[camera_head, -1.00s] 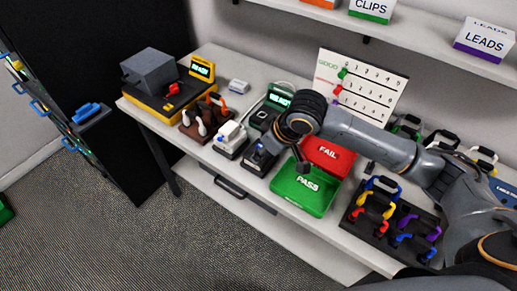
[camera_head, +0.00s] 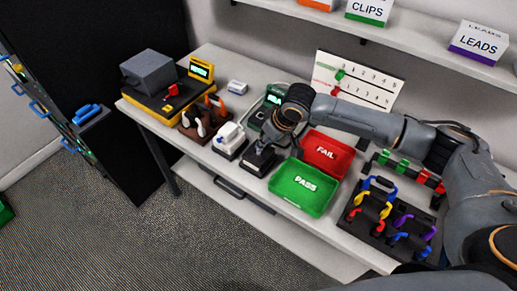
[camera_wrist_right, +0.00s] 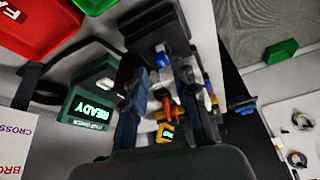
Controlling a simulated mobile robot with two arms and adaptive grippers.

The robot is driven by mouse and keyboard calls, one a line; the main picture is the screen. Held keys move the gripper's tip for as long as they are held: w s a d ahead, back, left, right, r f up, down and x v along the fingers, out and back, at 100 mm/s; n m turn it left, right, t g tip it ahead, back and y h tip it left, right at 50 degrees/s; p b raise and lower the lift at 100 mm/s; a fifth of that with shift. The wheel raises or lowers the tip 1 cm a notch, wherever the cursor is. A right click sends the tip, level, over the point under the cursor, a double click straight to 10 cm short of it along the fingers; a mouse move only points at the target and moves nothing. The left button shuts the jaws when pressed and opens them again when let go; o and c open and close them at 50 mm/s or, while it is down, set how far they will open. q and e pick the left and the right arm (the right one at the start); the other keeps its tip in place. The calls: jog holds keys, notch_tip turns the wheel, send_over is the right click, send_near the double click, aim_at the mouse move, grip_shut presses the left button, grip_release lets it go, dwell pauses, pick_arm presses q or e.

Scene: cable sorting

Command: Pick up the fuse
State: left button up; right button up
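In the head view my right gripper (camera_head: 268,138) points down over a small black block (camera_head: 258,160) on the bench, left of the green PASS tray (camera_head: 303,187). In the right wrist view the two fingers of my right gripper (camera_wrist_right: 162,76) stand apart, in front of the black block (camera_wrist_right: 150,30). A small blue-and-white piece (camera_wrist_right: 162,57) shows at the block, in the gap between the fingertips. It may be the fuse, but it is too small to be sure. I cannot see contact between it and the fingers. My left gripper is not in view.
The red FAIL tray (camera_head: 327,154) stands behind the PASS tray. A white device (camera_head: 229,140) and a brown rack (camera_head: 203,122) are close on the left. A dark rack of coloured leads (camera_head: 385,215) is at the right. A READY checker (camera_wrist_right: 90,108) is near the gripper.

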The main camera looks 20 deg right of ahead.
jog(key=shift+w+a+f, duration=0.15)
jog(key=shift+f, duration=0.05)
jog(key=p+x, duration=0.1)
jog(key=x, duration=0.2)
jog(key=shift+w+a+f+p, duration=0.1)
jog(key=shift+w+a+p, duration=0.1)
jog(key=shift+p, duration=0.15)
jog(key=shift+w+f, duration=0.25)
jog(key=shift+f, duration=0.35)
grip_shut()
